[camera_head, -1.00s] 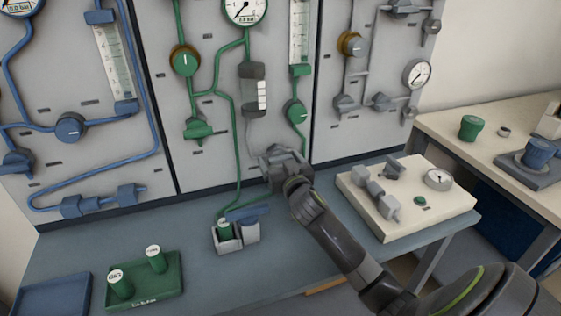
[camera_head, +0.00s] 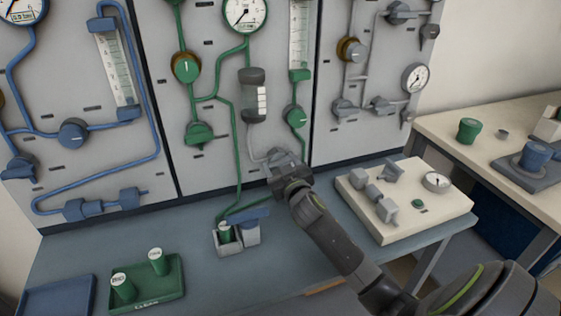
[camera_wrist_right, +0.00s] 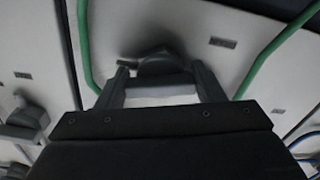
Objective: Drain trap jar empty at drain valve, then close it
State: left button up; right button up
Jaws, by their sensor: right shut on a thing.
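The trap jar (camera_head: 254,95) is a grey-capped upright cylinder with a white scale strip, on the middle panel. I cannot tell its liquid level. A thin line runs from its bottom down to the drain valve, which is mostly hidden by my right gripper (camera_head: 274,160) in the head view. In the right wrist view, my right gripper (camera_wrist_right: 164,88) is shut on the grey drain valve handle (camera_wrist_right: 160,66), with a finger on each side of it. My left gripper is in neither view.
Green tubing and a green valve (camera_head: 294,117) are close to my right gripper. Below stands a small grey holder (camera_head: 226,243) with a green-and-white item. A green tray (camera_head: 166,289) with two vials is at front left; a beige instrument block (camera_head: 405,218) is right.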

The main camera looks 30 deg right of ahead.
jog(key=n+p, duration=0.2)
jog(key=n, duration=0.2)
jog(key=shift+r+n, duration=0.15)
jog(key=shift+n, duration=0.15)
jog(key=n+p, duration=0.2)
jog(key=n, duration=0.1)
jog(key=shift+d+n, duration=0.1)
jog(key=shift+n, duration=0.2)
jog(key=n+p, duration=0.1)
jog(key=n, duration=0.1)
jog(key=shift+r+n, duration=0.1)
jog(key=shift+n, duration=0.3)
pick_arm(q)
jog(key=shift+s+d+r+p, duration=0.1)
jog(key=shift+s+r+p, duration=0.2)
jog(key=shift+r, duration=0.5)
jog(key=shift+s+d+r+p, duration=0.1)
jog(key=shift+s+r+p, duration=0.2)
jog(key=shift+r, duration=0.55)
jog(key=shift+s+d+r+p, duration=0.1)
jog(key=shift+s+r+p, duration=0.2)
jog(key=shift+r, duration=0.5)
pick_arm(e)
jog(key=shift+n, duration=1.9)
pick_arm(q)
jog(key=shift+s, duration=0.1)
pick_arm(e)
jog(key=o, duration=1)
